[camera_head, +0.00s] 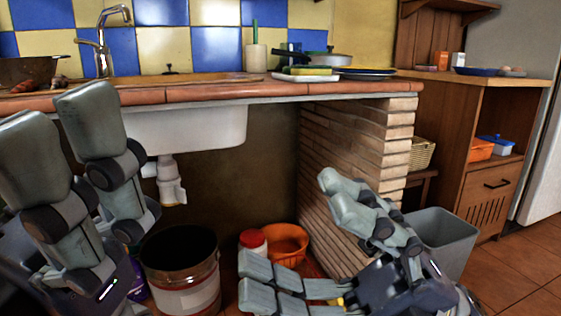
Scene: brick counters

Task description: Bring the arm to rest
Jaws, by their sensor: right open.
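My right gripper (293,228) is low in front of the brick counter's side wall, at the lower middle right. Its grey fingers are spread apart with nothing between them. My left gripper (54,118) is at the left edge, with two grey fingers pointing up in front of the sink counter.
A grey bin (440,236) is right of my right gripper. The brick side wall (350,150) stands close behind it. Tiled floor (512,262) is clear at right.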

